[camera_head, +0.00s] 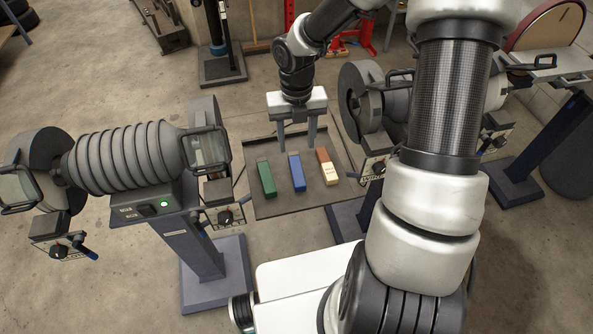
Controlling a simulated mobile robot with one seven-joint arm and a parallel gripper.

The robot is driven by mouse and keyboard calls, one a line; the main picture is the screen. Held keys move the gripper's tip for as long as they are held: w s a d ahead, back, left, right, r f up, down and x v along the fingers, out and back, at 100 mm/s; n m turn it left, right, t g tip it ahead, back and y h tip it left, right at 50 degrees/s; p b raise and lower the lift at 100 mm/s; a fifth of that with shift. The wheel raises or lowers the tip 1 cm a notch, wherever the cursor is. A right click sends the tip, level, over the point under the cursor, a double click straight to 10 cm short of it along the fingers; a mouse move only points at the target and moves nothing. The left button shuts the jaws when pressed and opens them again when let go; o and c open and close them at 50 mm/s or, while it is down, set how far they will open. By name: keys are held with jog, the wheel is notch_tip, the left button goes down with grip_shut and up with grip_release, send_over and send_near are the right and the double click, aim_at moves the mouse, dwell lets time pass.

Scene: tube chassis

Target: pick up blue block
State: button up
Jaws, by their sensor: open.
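The blue block (297,172) lies in the middle of a dark tray-like surface (290,207). A green block (266,179) lies to its left. A third block (327,168), orange-brown on top with a pale labelled end, lies to its right. My gripper (297,148) hangs just beyond the far end of the blue block, its two fingers pointing down and spread apart. It holds nothing. The fingertips appear above the surface; their exact height over the blue block is hard to tell from this view.
A grey bench grinder (123,160) on a blue stand stands close on the left. Another grinder (370,105) stands close on the right, partly behind my arm. A dark machine base (222,70) stands behind. Concrete floor is open at far left.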

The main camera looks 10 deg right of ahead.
aim_at(297, 171)
notch_tip(297, 171, down, 12)
jog(key=shift+d+f+b, duration=0.15)
jog(key=shift+b, duration=0.65)
jog(key=shift+w, duration=0.1)
jog(key=c, duration=1.1)
